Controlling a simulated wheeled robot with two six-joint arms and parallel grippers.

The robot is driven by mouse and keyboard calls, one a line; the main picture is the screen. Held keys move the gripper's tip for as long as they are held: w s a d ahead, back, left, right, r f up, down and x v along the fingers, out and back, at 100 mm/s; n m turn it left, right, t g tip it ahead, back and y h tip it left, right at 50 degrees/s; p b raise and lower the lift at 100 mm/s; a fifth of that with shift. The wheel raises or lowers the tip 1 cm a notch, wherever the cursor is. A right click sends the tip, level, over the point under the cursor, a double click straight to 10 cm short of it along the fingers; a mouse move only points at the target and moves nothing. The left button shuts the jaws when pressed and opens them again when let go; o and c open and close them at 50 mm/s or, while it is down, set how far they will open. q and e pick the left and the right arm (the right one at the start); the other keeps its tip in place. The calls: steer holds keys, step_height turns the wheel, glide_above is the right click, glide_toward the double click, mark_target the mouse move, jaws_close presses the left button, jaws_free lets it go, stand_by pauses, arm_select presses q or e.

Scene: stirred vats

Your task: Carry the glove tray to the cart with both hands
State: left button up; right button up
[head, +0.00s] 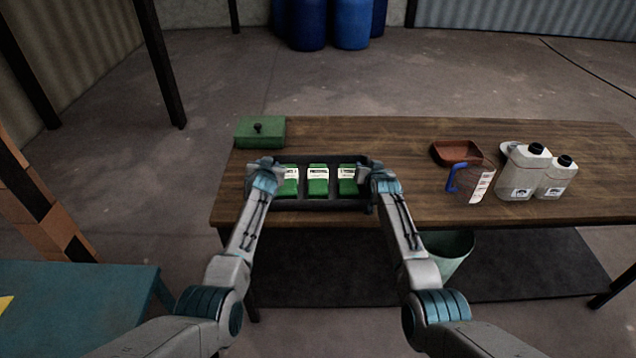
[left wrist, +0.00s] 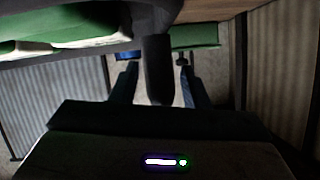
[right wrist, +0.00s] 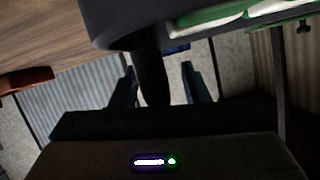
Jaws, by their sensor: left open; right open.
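The dark glove tray (head: 322,204) sits on the wooden table near its front edge. It holds three green packs with white labels. My left gripper (head: 265,166) is at the tray's left end, and my right gripper (head: 377,174) is at its right end. Both are open. In the left wrist view a dark handle-like part of the tray (left wrist: 158,75) stands between the two fingers. A similar part shows between the fingers in the right wrist view (right wrist: 152,78). Contact cannot be told. A teal flat top (head: 75,300) at lower left may be the cart.
A green lidded box (head: 260,133) stands behind the tray's left end. A bin (head: 450,255) is under the table. Floor shows between table and teal top.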

arm_select(q)
jaws_close()
arm_select(e)
jaws_close()
arm_select(q)
steer(key=shift+r, duration=0.2)
arm_select(e)
steer(key=shift+r, duration=0.15)
